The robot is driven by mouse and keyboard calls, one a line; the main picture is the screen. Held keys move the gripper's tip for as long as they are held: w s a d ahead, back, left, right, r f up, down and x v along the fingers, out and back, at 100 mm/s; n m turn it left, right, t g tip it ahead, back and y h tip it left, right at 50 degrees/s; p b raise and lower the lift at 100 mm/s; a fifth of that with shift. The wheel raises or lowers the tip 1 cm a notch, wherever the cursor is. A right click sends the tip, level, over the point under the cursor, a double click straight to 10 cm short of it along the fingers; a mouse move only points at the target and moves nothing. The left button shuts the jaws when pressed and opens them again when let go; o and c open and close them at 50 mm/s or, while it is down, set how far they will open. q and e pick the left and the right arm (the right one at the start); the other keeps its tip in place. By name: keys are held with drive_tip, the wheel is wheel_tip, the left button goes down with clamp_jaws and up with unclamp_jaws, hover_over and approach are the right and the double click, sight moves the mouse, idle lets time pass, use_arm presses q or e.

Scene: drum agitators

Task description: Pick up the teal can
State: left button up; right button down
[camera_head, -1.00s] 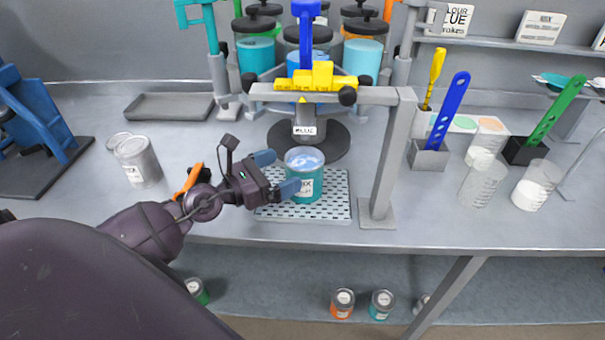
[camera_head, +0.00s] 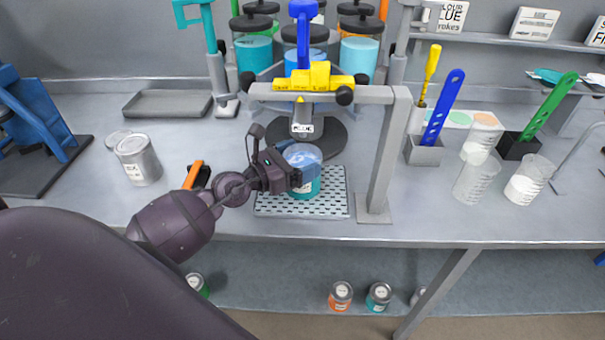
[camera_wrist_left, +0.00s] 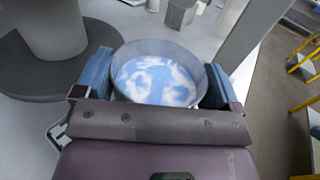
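The teal can (camera_head: 304,187) stands upright on a perforated plate (camera_head: 275,208) under the yellow-and-grey frame. It is open at the top and holds light blue and white paint, which also shows in the left wrist view (camera_wrist_left: 155,80). My left gripper (camera_head: 300,160) has its two blue fingers on opposite sides of the can near the rim. The finger spread looks about as wide as before, so I take it as open, with little or no gap to the can. The gripper partly hides the can's left side. My right gripper is not in view.
A grey post (camera_head: 384,155) of the frame stands just right of the can. A nozzle (camera_head: 302,122) hangs behind it. Clear beakers (camera_head: 474,180) stand right. The bench front has free room.

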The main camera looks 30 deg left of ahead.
use_arm(q)
drive_tip(key=c, duration=1)
drive_tip(key=shift+o, duration=0.2)
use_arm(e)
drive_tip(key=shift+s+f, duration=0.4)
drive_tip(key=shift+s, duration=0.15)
use_arm(q)
drive_tip(key=shift+r, duration=0.1)
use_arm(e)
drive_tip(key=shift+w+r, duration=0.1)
